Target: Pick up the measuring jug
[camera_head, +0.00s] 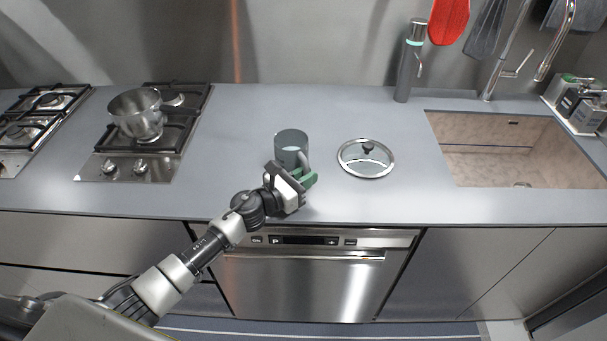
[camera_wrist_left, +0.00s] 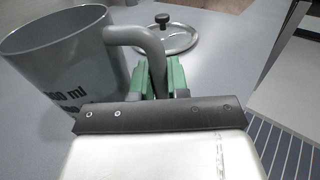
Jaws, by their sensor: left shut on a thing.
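The grey measuring jug (camera_head: 291,146) stands upright on the counter in the head view, in the middle of the worktop. In the left wrist view the jug (camera_wrist_left: 70,62) is at the left, with dark "ml" lettering on its side and its handle (camera_wrist_left: 140,36) curving to the right. My left gripper (camera_head: 304,178) is at the jug's near right side. In the left wrist view its green fingers (camera_wrist_left: 160,78) are closed around the lower part of the handle. I cannot tell whether the jug's base touches the counter. My right gripper is not in view.
A glass lid (camera_head: 366,158) with a dark knob lies right of the jug. A pot (camera_head: 136,113) stands on the hob at the left. A dark bottle (camera_head: 408,62) stands at the back, left of the sink (camera_head: 520,146). The counter left of the jug is clear.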

